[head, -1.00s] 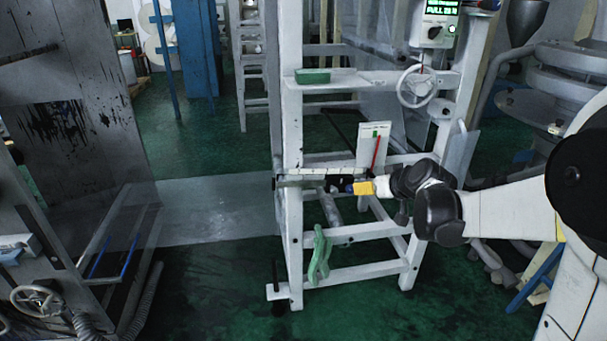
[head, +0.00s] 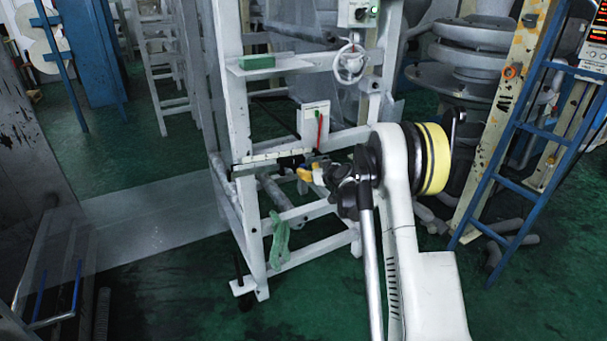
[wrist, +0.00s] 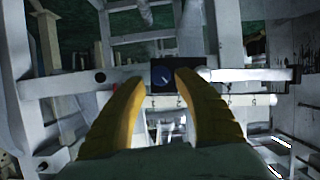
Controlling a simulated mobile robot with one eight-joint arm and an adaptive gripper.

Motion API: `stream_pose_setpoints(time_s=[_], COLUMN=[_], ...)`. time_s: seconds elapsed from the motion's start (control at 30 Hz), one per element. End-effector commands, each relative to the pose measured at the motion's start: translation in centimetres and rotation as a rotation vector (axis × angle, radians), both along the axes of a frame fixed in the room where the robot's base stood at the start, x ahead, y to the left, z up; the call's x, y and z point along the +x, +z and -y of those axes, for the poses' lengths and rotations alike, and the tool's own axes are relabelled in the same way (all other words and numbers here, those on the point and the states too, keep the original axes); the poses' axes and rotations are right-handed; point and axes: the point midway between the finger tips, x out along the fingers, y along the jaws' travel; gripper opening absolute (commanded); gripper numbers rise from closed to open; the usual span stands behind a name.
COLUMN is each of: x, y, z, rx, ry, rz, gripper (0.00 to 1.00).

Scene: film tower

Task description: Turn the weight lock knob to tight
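In the wrist view, a dark block (wrist: 164,68) sits on a pale horizontal beam (wrist: 235,75). The two yellow fingers of my gripper (wrist: 162,82) are apart, one on each side of the knob. I cannot tell whether they touch it or how far in front they are. In the head view, my gripper (head: 312,174) is at the beam (head: 262,159), by the dark block (head: 291,162). The knob is too small to make out there.
The beam is on a white frame (head: 247,205) with a handwheel (head: 350,64) and a green block (head: 257,61) above. A blue ladder (head: 520,135) stands at right. Green floor is open in front.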

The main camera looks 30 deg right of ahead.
Motion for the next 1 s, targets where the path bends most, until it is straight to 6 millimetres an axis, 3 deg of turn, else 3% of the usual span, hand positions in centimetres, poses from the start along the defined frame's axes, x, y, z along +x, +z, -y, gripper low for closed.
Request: stream_pose_setpoints(time_s=[0.2, 0.57, 0.7, 1.0], x=[2.6, 3.1, 3.1, 3.1], y=[-1.2, -1.2, -1.2, -1.2], z=[-0.1, -0.1, -0.1, -0.1], rx=[0.0, 0.0, 0.0, 0.005], ry=[-0.001, 0.0, -0.001, 0.0], rz=[0.0, 0.0, -0.001, 0.0], gripper=[0.37, 0.37, 0.0, 0.0])
